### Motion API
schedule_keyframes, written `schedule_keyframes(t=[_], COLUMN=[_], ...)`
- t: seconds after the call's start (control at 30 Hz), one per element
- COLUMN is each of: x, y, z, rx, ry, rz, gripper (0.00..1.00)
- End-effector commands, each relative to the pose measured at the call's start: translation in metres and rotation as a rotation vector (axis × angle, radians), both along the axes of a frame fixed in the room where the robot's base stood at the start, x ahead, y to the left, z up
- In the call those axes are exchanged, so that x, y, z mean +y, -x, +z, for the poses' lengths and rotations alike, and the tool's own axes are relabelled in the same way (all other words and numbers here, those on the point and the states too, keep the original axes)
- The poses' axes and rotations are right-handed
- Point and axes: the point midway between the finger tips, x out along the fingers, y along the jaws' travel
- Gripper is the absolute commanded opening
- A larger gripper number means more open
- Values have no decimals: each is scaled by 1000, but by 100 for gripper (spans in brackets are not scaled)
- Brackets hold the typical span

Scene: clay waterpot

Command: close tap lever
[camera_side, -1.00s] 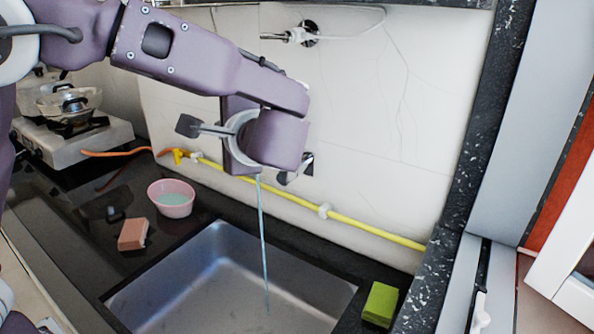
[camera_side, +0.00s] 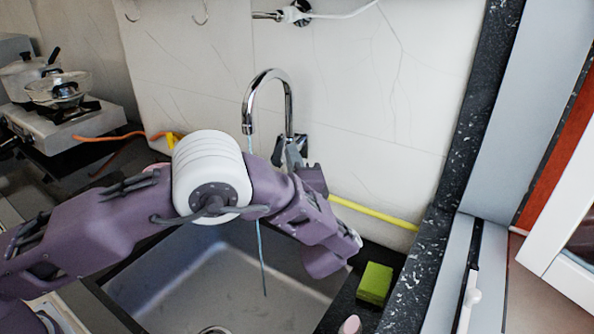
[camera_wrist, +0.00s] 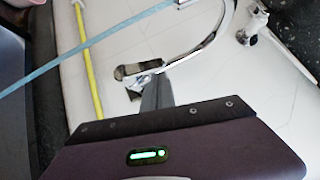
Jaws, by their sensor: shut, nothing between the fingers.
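The chrome gooseneck tap (camera_side: 270,78) stands against the tiled wall, and its curved neck also shows in the wrist view (camera_wrist: 212,35). A thin blue water stream (camera_side: 262,255) runs from its spout into the sink; it crosses the wrist view as a pale blue band (camera_wrist: 90,45). The tap's metal body and lever area (camera_wrist: 138,70) lie just beyond my fingertips; I cannot clearly separate the lever from the body. My gripper (camera_wrist: 152,82) is shut and empty, its grey fingers at or very near this part. In the side view my gripper (camera_side: 292,155) is beside the tap base.
The steel sink (camera_side: 190,290) lies below my arm. A yellow pipe (camera_side: 375,212) runs along the wall, and a second wall tap (camera_side: 292,13) is above. A green sponge (camera_side: 376,283) sits right of the sink. A stove with pots (camera_side: 62,92) is at left.

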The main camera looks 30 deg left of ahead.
Motion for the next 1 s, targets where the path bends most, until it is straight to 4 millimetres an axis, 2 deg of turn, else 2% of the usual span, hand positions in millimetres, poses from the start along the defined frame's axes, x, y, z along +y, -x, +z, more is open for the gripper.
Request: schedule_keyframes(t=[0.2,0.5,0.8,1.0], x=[11,11,31,32], y=[-11,-11,-11,-11], z=[3,4,20,19], rx=[1,0,-2,0], ry=[1,6,311,332], rz=[0,0,-1,0], gripper=[0,0,0,0])
